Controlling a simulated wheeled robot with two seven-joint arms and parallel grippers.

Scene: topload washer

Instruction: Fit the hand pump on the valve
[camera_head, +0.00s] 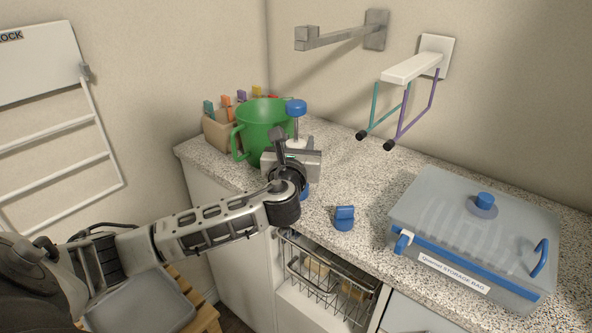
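The hand pump (296,107) stands upright on the counter beside the green pitcher, with its blue knob and pale shaft showing. My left gripper (298,163) is in front of the pump's body and hides most of it; a bit of blue shows below. The fingers overlap the pump in the picture, so I cannot tell if they are closed on it. The grey, see-through storage bag (430,215) lies on the right of the counter. Its valve (482,208) is a round grey piece on top with a blue cap. My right gripper is not in view.
A green pitcher (259,126) and a box of colored pegs (218,134) stand behind the gripper. A small blue piece (344,218) lies between gripper and bag. A wire basket (325,283) sits below the counter edge. Wall racks (410,68) overhang the back.

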